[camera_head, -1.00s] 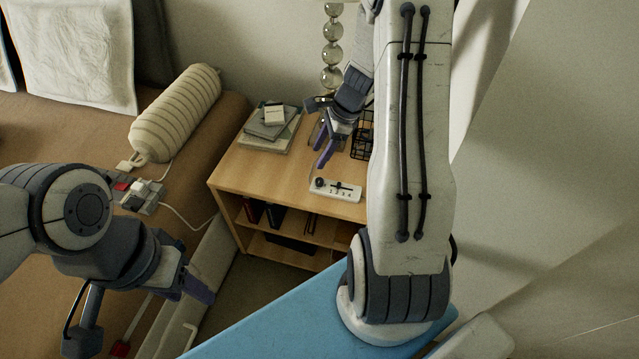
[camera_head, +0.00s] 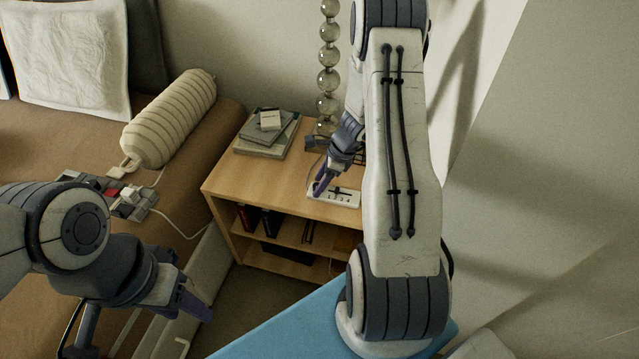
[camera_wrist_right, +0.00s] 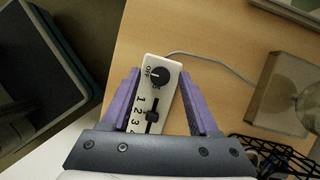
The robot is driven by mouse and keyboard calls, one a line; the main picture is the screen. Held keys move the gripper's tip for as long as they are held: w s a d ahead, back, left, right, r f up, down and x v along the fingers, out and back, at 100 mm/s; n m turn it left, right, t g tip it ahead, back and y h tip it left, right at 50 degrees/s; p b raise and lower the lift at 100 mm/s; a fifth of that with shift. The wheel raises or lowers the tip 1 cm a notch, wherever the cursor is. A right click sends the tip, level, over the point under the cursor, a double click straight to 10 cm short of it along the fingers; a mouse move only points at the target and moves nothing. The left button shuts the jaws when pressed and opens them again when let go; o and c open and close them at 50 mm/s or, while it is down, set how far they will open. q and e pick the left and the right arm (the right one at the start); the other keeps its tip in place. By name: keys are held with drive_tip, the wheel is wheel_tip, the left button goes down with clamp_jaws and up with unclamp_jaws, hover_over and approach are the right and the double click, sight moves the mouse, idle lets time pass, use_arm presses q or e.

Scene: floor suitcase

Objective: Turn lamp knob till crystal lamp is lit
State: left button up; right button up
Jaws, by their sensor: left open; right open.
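The white lamp control box (camera_head: 334,195) lies on the wooden side table, with a slider and numbers on it. Its round black knob (camera_wrist_right: 160,77) shows in the right wrist view, marked OFF beside it. The crystal lamp (camera_head: 328,82) is a stack of clear balls, unlit, on a square clear base (camera_wrist_right: 285,95). My right gripper (camera_wrist_right: 165,85) is open, its purple fingers on either side of the control box near the knob; I cannot tell whether they touch it. My left gripper (camera_head: 195,303) is low at the left, away from the table, open.
The side table (camera_head: 228,180) also holds a stack of books (camera_head: 266,137) and a black wire basket (camera_wrist_right: 275,155). A bed (camera_head: 215,118) with a striped bolster (camera_head: 168,120) is at the left. A cable runs from the control box.

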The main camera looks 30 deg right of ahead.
clamp_jaws()
